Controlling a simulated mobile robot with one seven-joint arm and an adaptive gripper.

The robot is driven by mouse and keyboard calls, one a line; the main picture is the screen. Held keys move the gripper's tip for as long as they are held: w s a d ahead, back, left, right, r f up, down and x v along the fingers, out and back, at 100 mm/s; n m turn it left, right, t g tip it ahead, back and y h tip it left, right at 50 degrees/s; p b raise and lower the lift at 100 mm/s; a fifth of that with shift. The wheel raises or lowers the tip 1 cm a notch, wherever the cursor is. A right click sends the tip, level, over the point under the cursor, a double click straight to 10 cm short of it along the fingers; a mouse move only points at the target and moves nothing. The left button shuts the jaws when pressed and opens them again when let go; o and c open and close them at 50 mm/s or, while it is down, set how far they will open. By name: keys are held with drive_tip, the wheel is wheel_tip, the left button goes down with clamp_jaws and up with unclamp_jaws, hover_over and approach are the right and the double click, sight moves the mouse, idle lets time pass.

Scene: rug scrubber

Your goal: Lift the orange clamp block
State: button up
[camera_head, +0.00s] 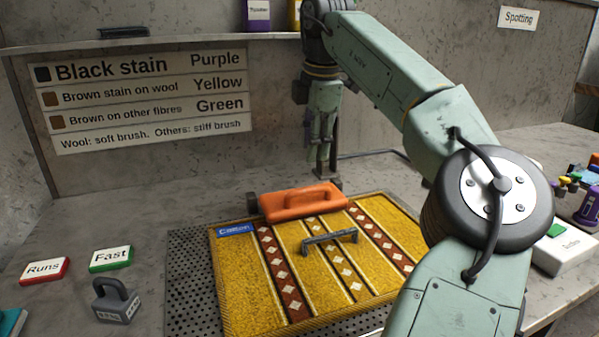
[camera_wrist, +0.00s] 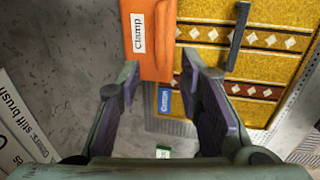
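The orange clamp block (camera_head: 300,203) lies across the back edge of the yellow patterned rug (camera_head: 240,285), its raised handle on top. In the wrist view, the block (camera_wrist: 157,50) has a white "Clamp" label, and its near end shows between my fingertips. My gripper (camera_head: 319,160) hangs above and behind the block's right part, apart from it in the head view. In the wrist view, my gripper (camera_wrist: 163,72) has its fingers spread with nothing held. The block's far end is cut off in the wrist view.
A dark bar handle (camera_head: 330,241) stands on the rug in front of the block. A grey weight (camera_head: 115,301) and "Runs" (camera_head: 45,270) and "Fast" (camera_head: 111,258) signs stand left. A shelf (camera_head: 180,41) runs along the wall. Bottles and a white box (camera_head: 565,248) are right.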

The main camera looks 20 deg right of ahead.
sight(308, 189)
drive_tip(key=p+x, duration=0.1)
drive_tip(key=x, duration=0.9)
drive_tip(key=shift+f, duration=0.35)
drive_tip(key=shift+c, duration=0.6)
clamp_jaws()
